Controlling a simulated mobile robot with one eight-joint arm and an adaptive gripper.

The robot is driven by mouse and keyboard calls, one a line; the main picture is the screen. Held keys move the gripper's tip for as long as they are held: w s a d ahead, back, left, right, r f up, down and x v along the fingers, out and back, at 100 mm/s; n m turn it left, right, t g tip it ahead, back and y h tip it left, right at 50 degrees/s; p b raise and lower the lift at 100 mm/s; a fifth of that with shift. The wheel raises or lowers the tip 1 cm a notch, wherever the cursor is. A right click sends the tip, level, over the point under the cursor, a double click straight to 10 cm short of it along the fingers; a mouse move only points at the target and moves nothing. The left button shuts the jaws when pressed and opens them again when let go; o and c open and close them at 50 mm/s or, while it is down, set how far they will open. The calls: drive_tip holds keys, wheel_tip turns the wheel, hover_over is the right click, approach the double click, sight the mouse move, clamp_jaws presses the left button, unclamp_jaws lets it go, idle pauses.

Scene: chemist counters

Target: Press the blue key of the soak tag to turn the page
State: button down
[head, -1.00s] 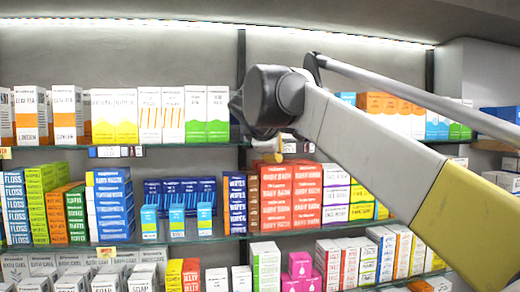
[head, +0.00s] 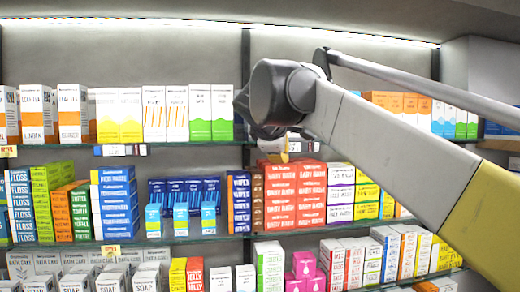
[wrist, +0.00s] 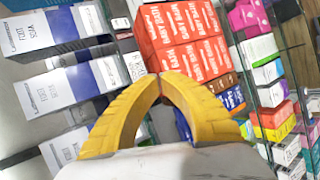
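My gripper (wrist: 160,77) has two yellow curved fingers whose tips meet, with nothing visible between them. In the head view only a small yellow part of my gripper (head: 286,150) shows below the dark wrist joint, in front of the upper shelf edge. Small electronic tags sit on that edge: one is left of centre (head: 120,150), and another is just right of the gripper (head: 304,146). A small tag (wrist: 121,23) also shows in the wrist view, above and left of the fingertips.
Red boxes (head: 298,195) stand stacked on the shelf below the gripper; they also show just beyond the fingertips in the wrist view (wrist: 180,40). Packed boxes fill the other shelves. A dark upright (head: 246,75) divides the shelving. Bare wall shows above the top row.

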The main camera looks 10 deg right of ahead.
drive_tip(key=shift+s+b, duration=0.3)
drive_tip(key=shift+s, duration=2.3)
drive_tip(key=s+f+m+g+y+b, duration=0.1)
drive_tip(key=s+f+m+b, duration=0.3)
drive_tip(key=f, duration=2.2)
drive_tip(key=s+f+m+g+y+b, duration=0.1)
drive_tip(key=s+f+m+b, duration=0.3)
drive_tip(key=s+f+b, duration=1)
drive_tip(key=s+f+m+g+y+b, duration=0.2)
drive_tip(key=s+f+m+b, duration=0.3)
drive_tip(key=f+b, duration=1.3)
drive_tip(key=s+f, duration=0.2)
drive_tip(key=f, duration=0.8)
drive_tip(key=s+f+y, duration=0.1)
drive_tip(key=s+f, duration=0.1)
drive_tip(key=f, duration=0.8)
drive_tip(key=shift+s+a+b, duration=0.2)
drive_tip(key=shift+s+b, duration=0.15)
drive_tip(key=shift+b, duration=0.05)
